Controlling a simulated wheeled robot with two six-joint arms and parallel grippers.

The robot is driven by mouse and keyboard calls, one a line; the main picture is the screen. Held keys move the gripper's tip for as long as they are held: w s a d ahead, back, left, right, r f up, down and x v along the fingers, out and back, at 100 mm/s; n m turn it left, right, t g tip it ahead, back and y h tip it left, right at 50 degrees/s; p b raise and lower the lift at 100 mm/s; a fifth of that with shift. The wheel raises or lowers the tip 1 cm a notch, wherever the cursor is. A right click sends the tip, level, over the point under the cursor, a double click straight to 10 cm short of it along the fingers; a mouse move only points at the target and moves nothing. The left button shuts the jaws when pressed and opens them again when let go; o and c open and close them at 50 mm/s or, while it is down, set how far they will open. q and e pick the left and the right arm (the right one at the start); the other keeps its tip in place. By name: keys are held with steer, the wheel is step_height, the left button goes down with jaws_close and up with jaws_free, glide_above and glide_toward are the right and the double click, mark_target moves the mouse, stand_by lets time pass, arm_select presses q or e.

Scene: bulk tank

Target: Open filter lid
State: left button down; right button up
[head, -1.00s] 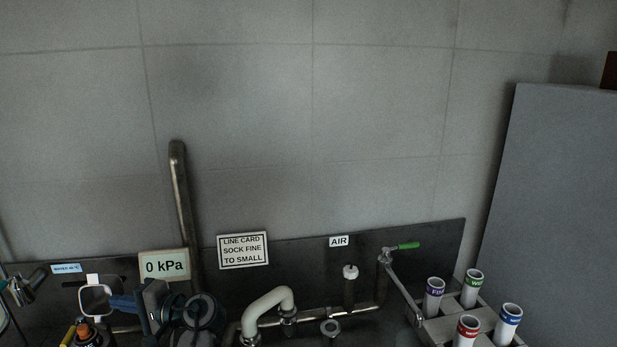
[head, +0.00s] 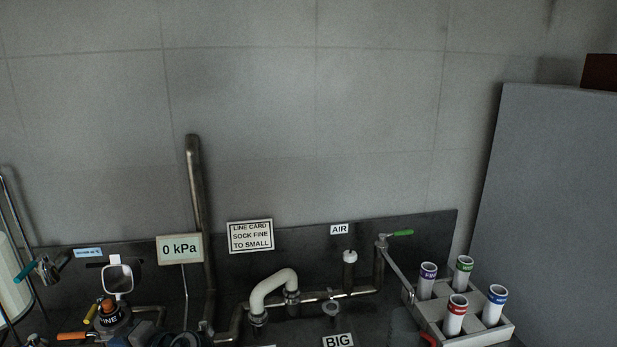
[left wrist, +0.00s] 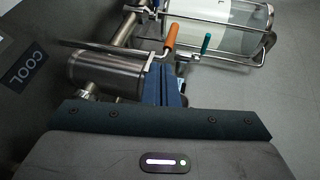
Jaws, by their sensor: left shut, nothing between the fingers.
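My left gripper (left wrist: 165,85) is shut and empty in the left wrist view. Its blue fingers reach beside a steel cylinder (left wrist: 105,70); I cannot tell whether they touch it. Dark blue parts of my left arm show at the bottom left of the head view. Near them is a dark round cap (head: 111,322) with a label reading "INE" and an orange-brown knob (head: 108,304). I cannot tell for sure which part is the filter lid. My right gripper is not in view.
An orange handle (left wrist: 171,36) and a teal handle (left wrist: 206,43) stand just beyond my left fingers. A pale pipe (head: 272,283), a 0 kPa display (head: 180,248) and a line card (head: 250,236) are along the wall. A rack (head: 508,331) holds several labelled tubes at the right.

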arm_select(q)
steer(key=s+d+f+h, duration=0.1)
steer(key=s+f+h, duration=0.1)
steer(key=s+f, duration=0.2)
steer(key=s+d+f+h, duration=0.1)
steer(key=s+f+h, duration=0.1)
steer(key=s+f, duration=0.2)
steer(key=s+d+f+t+h, duration=0.1)
steer(key=s+f+h, duration=0.1)
steer(key=s+f, duration=0.2)
steer(key=shift+s+d, duration=0.1)
steer(key=shift+s, duration=0.05)
steer(key=s+d+f+n+h, duration=0.1)
steer(key=s+d+h, duration=0.35)
steer(key=s, duration=0.45)
steer(key=s+d+f+h, duration=0.2)
steer(key=s+d+h, duration=0.2)
steer(key=s+d, duration=0.3)
steer(key=a+f+g, duration=0.2)
steer(key=a+f, duration=0.1)
steer(key=f, duration=2.5)
steer(key=s+a+f+n+g, duration=0.1)
steer(key=s+f, duration=1.8)
steer(key=f, duration=0.2)
steer(key=shift+s+a+f, duration=0.2)
steer(key=shift+a, duration=0.1)
